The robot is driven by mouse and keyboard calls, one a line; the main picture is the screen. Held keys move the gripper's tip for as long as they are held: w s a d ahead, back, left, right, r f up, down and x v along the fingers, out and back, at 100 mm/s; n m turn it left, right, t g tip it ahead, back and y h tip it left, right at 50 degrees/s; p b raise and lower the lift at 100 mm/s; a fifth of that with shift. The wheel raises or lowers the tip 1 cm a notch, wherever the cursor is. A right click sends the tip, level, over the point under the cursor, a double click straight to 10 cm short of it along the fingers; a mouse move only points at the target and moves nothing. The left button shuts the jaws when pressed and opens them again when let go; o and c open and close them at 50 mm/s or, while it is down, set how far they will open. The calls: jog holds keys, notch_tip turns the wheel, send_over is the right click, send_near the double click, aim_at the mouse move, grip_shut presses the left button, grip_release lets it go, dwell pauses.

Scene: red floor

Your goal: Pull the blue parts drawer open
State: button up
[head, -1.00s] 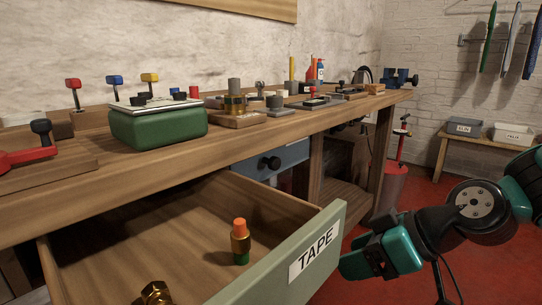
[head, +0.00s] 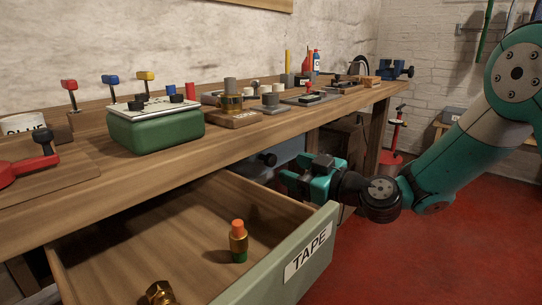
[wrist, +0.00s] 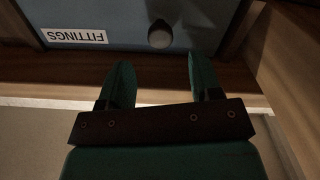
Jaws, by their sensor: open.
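The blue parts drawer (head: 292,148) sits under the bench top and looks shut; my gripper hides part of it in the head view. Its dark round knob (head: 268,159) shows just left of my gripper (head: 289,178). In the wrist view the blue drawer front (wrist: 112,22) has a FITTINGS label, seen upside down, and the knob (wrist: 160,38) is just beyond the fingertips, roughly in line with the gap between them. My gripper (wrist: 158,66) is open with nothing between its fingers, and I see no contact with the knob.
The bench top (head: 90,190) is crowded. The red floor (head: 430,265) at right is clear.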

aim_at(274, 162)
jog(key=x, duration=0.7)
jog(key=shift+w+a+p, duration=0.15)
jog(key=shift+a+p, duration=0.05)
jog(key=shift+p, duration=0.2)
